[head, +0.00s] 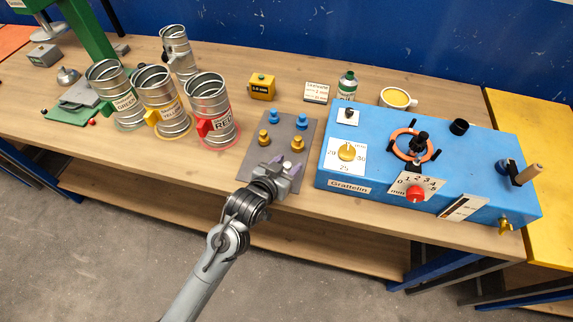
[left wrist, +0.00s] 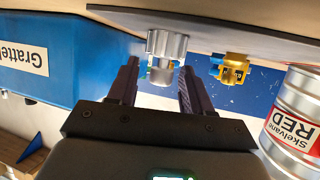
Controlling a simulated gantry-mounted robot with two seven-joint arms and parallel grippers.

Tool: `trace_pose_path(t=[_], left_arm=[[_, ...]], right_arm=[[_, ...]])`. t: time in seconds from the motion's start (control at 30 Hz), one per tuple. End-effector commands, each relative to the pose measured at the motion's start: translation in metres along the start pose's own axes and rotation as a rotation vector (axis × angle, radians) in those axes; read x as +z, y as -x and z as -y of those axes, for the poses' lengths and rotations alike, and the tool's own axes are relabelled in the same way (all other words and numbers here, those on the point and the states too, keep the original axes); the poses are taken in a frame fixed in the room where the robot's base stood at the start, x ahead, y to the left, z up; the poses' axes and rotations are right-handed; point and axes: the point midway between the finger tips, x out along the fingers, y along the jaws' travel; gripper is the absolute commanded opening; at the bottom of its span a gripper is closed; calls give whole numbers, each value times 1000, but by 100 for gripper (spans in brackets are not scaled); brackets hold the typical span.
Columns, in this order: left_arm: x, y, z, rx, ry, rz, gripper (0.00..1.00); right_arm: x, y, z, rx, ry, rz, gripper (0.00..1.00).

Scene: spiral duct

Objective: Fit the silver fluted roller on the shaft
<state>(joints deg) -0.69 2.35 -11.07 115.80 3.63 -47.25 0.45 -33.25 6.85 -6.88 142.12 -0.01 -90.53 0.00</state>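The silver fluted roller (left wrist: 166,48) stands on the grey mat (left wrist: 230,22), which appears upside down in the left wrist view. My left gripper (left wrist: 157,75) is open. Its fingers are on either side of the roller's near end, with no clear contact. In the head view my left gripper (head: 280,168) is at the front of the mat (head: 284,127), and the roller (head: 288,167) is partly hidden by it. The blue machine (head: 470,158) carries a dark upright part inside an orange ring (head: 399,133); I cannot tell whether this is the shaft. My right gripper is not in view.
Brass rollers (head: 297,144) and blue rollers (head: 302,121) stand behind my gripper on the mat. Labelled duct cans (head: 211,100) are to the left. A yellow block (head: 262,87), green bottle (head: 347,84) and cup (head: 396,101) are behind.

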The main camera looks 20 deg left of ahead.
Motion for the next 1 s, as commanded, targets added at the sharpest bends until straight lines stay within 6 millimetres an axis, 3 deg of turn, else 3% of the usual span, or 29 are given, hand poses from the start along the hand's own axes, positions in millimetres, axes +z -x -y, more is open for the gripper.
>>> trace_pose_path(t=[0.47, 1.0], left_arm=[[-3, 9, 0, 0, 0, -1, 53], [-2, 98, 0, 0, 0, 1, 53]], right_arm=[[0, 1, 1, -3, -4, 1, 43], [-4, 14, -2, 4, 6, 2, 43]])
